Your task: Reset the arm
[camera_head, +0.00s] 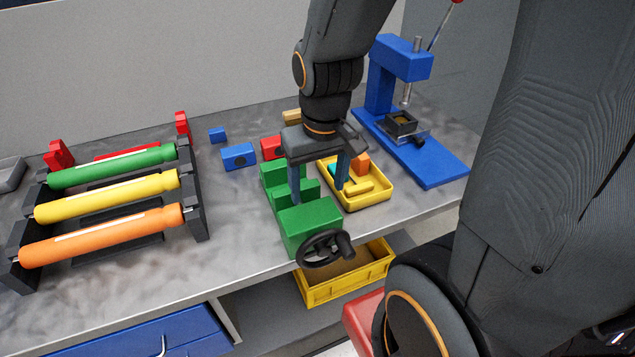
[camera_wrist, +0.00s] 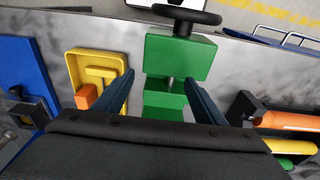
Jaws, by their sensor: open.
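My gripper (camera_head: 319,190) hangs from my arm over the workbench, pointing down. Its two blue fingers are spread apart with nothing between them that I can see being held. In the head view one finger is in front of the green vise (camera_head: 308,226) and the other is over the yellow tray (camera_head: 372,203). In the wrist view the fingers (camera_wrist: 160,98) stand on either side of the green vise (camera_wrist: 180,55). I cannot tell whether they touch it. The gripper body hides the lower part of the wrist view.
A blue press (camera_head: 440,167) stands at the right. A rack (camera_head: 198,205) holds green, yellow and orange rollers at the left. Blue blocks (camera_head: 238,157) and a red block (camera_head: 272,148) lie behind the vise. A yellow bin (camera_head: 345,284) sits below the bench. Bare bench lies between rack and vise.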

